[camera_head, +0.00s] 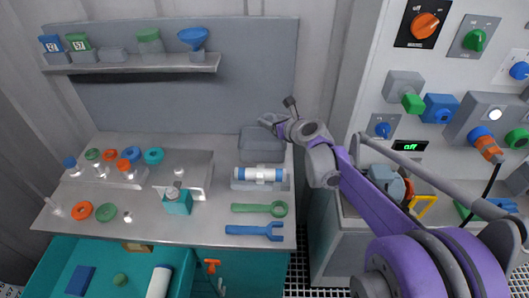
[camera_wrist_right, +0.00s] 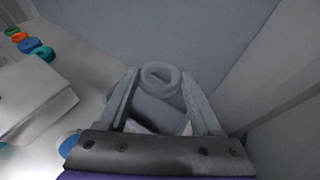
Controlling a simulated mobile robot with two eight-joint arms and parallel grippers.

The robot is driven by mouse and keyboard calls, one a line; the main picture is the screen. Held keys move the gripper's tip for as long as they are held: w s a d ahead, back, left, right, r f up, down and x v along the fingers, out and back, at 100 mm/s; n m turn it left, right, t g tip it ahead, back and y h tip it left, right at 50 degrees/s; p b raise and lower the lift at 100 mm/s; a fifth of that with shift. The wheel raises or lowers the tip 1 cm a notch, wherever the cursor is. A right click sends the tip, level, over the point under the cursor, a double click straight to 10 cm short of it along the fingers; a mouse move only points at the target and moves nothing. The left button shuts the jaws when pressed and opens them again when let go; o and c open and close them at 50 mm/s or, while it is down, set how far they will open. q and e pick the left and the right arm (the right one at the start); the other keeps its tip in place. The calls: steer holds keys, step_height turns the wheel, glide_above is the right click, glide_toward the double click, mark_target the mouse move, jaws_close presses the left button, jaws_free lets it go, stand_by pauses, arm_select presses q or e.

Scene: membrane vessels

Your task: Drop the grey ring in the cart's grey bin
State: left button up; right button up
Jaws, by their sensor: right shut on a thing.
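In the wrist view, a grey ring (camera_wrist_right: 160,73) sits between the two fingertips of my right gripper (camera_wrist_right: 158,85), which is shut on it. A grey open tray (camera_wrist_right: 155,112) lies beyond and below it. In the head view my right gripper (camera_head: 268,121) is over the back of the bench, just above the grey tray (camera_head: 262,148); the ring is too small to make out there. The cart (camera_head: 345,235) appears to be the grey unit at the right, partly hidden by my right arm. I cannot make out its grey bin. My left gripper is not in view.
The bench (camera_head: 215,215) holds blue and green wrenches, a blue-and-white cylinder (camera_head: 262,174), a teal box (camera_head: 178,202) and several coloured rings. A shelf (camera_head: 130,65) is above it at the left. An open teal drawer (camera_head: 110,270) is below. A switch panel stands at the right.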

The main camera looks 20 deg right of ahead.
steer(key=shift+s+a+f+b, duration=0.1)
steer(key=shift+f+b, duration=0.25)
steer(key=shift+f, duration=0.55)
steer(key=shift+w+f, duration=0.35)
steer(key=shift+f, duration=0.15)
steer(key=shift+f+b, duration=2)
steer(key=shift+f, duration=0.75)
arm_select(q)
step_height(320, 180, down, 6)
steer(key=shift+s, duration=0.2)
arm_select(e)
steer(key=o, duration=1.4)
steer(key=shift+s, duration=0.1)
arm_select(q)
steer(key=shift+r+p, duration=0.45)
arm_select(e)
steer(key=v, duration=1)
steer(key=shift+s+r, duration=0.3)
steer(key=shift+s, duration=0.05)
